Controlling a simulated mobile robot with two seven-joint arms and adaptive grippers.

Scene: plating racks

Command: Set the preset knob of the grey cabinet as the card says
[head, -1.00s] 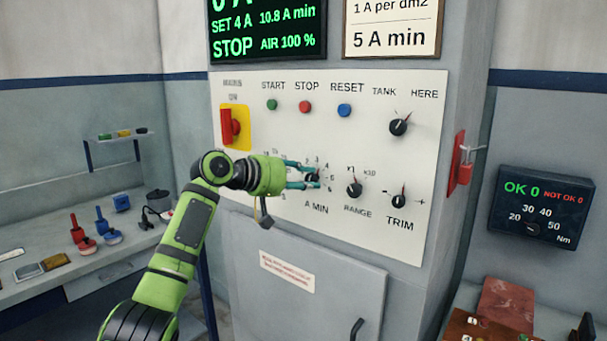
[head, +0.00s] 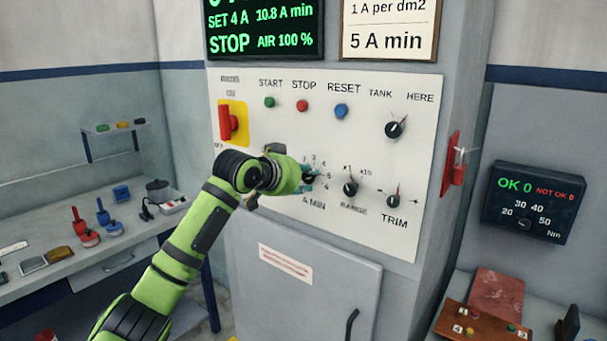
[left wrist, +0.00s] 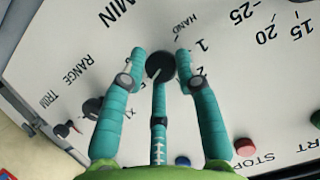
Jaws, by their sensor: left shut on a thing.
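The grey cabinet (head: 335,265) carries a white panel with labelled knobs. The preset knob (head: 308,179), marked A MIN, is a small black knob mostly hidden by my left gripper (head: 306,176). In the left wrist view the black knob (left wrist: 160,67) sits between the teal fingertips of my left gripper (left wrist: 161,60), which is shut on it. MIN, HAND, 1 and 2 show around it; I cannot tell which mark its pointer meets. The card (head: 389,34) above reads "1 A per dm2" and "5 A min". My right gripper is not in view.
The display (head: 263,28) reads SET 4 A, 10.8 A min, STOP. The RANGE knob (head: 350,188) and TRIM knob (head: 393,201) are right of the preset knob. The red mains switch (head: 227,122) is up and left. A red lock tag (head: 451,165) hangs at the cabinet's right.

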